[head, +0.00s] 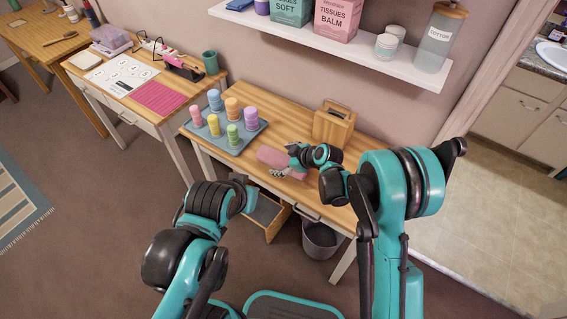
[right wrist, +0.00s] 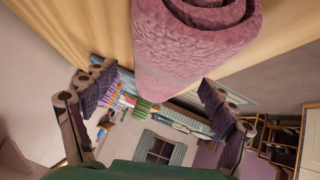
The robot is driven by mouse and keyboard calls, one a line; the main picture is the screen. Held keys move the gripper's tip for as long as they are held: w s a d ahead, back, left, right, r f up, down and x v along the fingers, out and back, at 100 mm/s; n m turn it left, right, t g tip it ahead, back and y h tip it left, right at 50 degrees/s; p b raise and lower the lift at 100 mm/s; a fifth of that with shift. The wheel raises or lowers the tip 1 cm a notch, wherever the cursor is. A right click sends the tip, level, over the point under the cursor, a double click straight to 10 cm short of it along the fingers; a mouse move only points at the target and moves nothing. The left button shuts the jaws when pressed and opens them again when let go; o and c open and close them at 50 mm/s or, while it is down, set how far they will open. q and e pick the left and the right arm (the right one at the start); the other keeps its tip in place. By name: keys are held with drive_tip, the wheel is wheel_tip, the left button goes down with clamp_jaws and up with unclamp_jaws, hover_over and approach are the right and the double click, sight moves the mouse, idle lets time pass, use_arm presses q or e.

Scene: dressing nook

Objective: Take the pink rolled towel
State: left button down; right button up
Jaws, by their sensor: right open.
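The pink rolled towel (head: 272,156) lies on the wooden table (head: 285,120) near its front edge. My right gripper (head: 283,172) is at the towel, partly covering its right part. In the right wrist view the towel (right wrist: 190,45) shows its spiral end at the top. The open, empty fingers of my right gripper (right wrist: 155,92) stand wide apart on either side of the towel's lower part, with no clear contact. My left arm is at the lower left, in front of the table; the state of its gripper (head: 241,180) is too small and dark to tell.
A blue-grey tray (head: 246,143) with several coloured rolls stands left of the towel. A wooden box (head: 333,125) stands behind it. A drawer (head: 268,212) is open below the table, beside a grey bin (head: 320,240). A white shelf (head: 330,45) hangs above.

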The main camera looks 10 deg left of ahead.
drive_tip(key=shift+x, duration=1.1)
drive_tip(key=shift+r, duration=0.1)
drive_tip(key=c, duration=1.3)
drive_tip(key=shift+r, duration=0.1)
